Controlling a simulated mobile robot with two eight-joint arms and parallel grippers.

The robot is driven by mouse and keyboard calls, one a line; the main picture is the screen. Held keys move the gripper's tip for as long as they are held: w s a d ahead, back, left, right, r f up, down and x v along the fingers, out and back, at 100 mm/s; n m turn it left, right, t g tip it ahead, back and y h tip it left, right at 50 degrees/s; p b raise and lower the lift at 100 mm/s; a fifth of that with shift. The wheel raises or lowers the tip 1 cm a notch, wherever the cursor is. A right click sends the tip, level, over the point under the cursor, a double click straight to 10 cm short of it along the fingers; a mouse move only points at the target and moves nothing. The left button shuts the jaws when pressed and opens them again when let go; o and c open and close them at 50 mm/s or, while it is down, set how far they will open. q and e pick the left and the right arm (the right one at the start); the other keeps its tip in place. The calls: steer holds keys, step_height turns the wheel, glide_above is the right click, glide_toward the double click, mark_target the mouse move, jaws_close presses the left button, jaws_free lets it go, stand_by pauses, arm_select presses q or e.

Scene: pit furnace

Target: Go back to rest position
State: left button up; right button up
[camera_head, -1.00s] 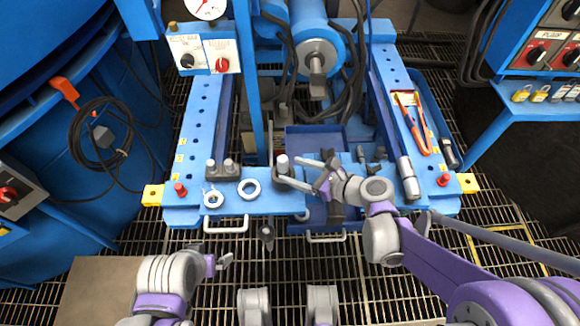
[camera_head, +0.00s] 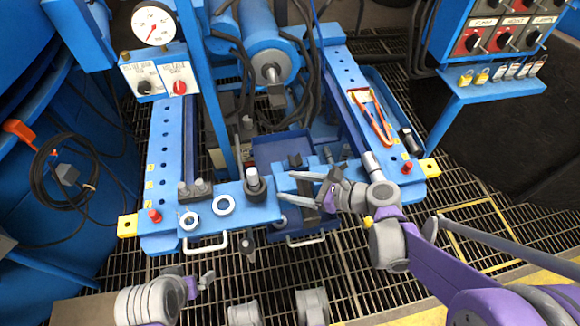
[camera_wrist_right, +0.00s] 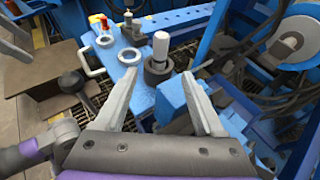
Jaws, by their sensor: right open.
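My right gripper (camera_head: 284,185) is open and empty, low over the front of the blue frame. Its fingers point left toward an upright pin (camera_head: 253,180) in a black collar, with a small gap between. In the right wrist view the open fingers (camera_wrist_right: 158,75) reach forward and the pin (camera_wrist_right: 160,46) stands beyond them, between the tips. My left gripper (camera_head: 205,283) is at the lower left, over the floor grating in front of the frame. It is small and partly hidden by its own wrist, so its opening is unclear.
The blue frame (camera_head: 160,190) carries two light rings (camera_head: 223,204), handles and a red-handled tool (camera_head: 372,115). A blue cylinder (camera_head: 255,45) and cables stand behind. Control panels (camera_head: 500,38) are at the upper right. Open floor grating (camera_head: 270,275) lies in front.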

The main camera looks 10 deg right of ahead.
steer(key=shift+s, duration=0.1)
steer(key=s+d+f+n+g+h, duration=0.2)
steer(key=s+d+n+h, duration=0.25)
steer(key=s+n, duration=0.6)
steer(key=s+d+f+n+g+h, duration=0.25)
steer(key=s+n+h, duration=0.35)
steer(key=n, duration=0.9)
arm_select(q)
step_height(320, 180, up, 25)
steer(key=w+t+p, duration=0.1)
steer(key=p, duration=2.1)
arm_select(e)
step_height(320, 180, up, 26)
steer(key=w+d+t, duration=0.1)
steer(key=shift+w+f+t, duration=0.2)
steer(key=shift+w+t, duration=0.15)
